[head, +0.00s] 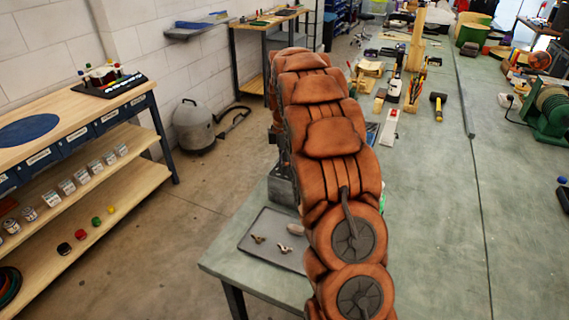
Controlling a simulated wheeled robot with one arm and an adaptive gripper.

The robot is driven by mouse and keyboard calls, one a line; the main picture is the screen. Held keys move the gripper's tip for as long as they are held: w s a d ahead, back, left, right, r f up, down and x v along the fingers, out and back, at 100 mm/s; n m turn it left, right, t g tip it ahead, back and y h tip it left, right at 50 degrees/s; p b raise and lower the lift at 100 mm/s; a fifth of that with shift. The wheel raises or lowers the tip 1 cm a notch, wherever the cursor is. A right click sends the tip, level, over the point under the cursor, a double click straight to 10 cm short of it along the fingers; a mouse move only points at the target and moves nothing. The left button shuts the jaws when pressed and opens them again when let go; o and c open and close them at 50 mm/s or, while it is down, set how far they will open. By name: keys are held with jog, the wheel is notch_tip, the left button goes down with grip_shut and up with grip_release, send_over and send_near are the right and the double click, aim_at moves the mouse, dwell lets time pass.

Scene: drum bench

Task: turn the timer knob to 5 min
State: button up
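I cannot make out a timer knob or its dial in the head view. My large orange-brown arm fills the middle of the picture and hides part of the bench behind it. My gripper does not show clearly anywhere. A grey upright part (283,188) stands at the arm's left edge, partly hidden; I cannot tell what it belongs to. A green machine with a ribbed drum (552,108) stands on the bench at the right edge; no knob can be told on it.
The green-grey bench (440,240) is largely clear right of my arm. A grey tray (270,243) with small brass-coloured parts lies near its left corner. Tools and wooden blocks crowd the far end. A wooden shelf unit (70,150) stands left, with a grey vacuum cleaner (193,127) behind.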

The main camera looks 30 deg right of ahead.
grip_shut()
